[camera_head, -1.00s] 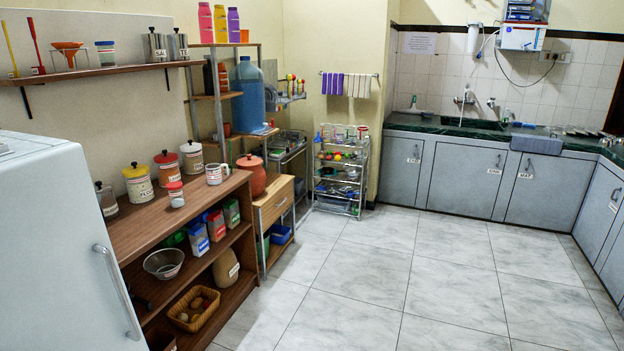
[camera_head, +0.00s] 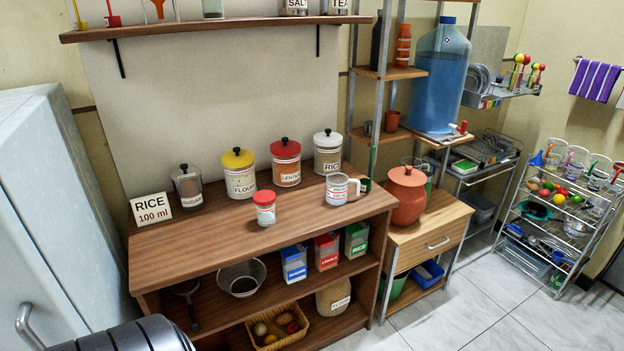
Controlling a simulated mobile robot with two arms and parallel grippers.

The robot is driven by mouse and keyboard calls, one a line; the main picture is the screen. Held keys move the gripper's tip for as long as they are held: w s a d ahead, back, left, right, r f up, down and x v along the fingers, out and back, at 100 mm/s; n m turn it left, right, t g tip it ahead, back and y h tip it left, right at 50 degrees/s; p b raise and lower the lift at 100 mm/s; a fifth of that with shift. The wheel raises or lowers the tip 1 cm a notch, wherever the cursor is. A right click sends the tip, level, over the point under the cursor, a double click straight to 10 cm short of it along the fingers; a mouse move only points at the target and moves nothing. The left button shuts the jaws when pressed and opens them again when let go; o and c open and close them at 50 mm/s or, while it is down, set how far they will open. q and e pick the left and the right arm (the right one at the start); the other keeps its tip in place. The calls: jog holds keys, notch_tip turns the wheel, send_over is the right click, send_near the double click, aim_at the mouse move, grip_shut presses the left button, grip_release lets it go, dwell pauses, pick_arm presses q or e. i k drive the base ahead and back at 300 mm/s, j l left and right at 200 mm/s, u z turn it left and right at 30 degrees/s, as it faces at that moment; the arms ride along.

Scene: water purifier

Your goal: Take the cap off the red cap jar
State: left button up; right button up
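A jar with a red cap (camera_head: 286,164) and a black knob, labelled like "LENTILS", stands upright at the back of the wooden shelf top. A smaller jar with a red cap (camera_head: 265,212) stands nearer the front. Both caps are on. A yellow-capped flour jar (camera_head: 239,176) is to the left of the larger one and a white-capped rice jar (camera_head: 328,154) is to its right. Neither gripper is in view. A dark ribbed part at the bottom left looks like my arm.
The wooden shelf (camera_head: 215,250) also bears a sugar jar (camera_head: 187,186), a "RICE 100 ml" sign (camera_head: 151,208) and a measuring cup (camera_head: 337,191). A clay pot (camera_head: 406,194) stands to the right. A fridge (camera_head: 55,215) is at the left. Clear floor (camera_head: 435,315) shows at the lower right.

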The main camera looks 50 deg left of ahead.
aim_at(266, 217)
jog(key=i+u, duration=0.15)
jog(key=i, duration=0.3)
jog(key=i+l+u, duration=0.15)
jog(key=i, duration=0.25)
jog(key=i+l+u, duration=0.15)
jog(key=i, duration=0.3)
jog(key=i+l+u, duration=0.1)
jog(key=i, duration=0.3)
jog(key=i+l, duration=0.05)
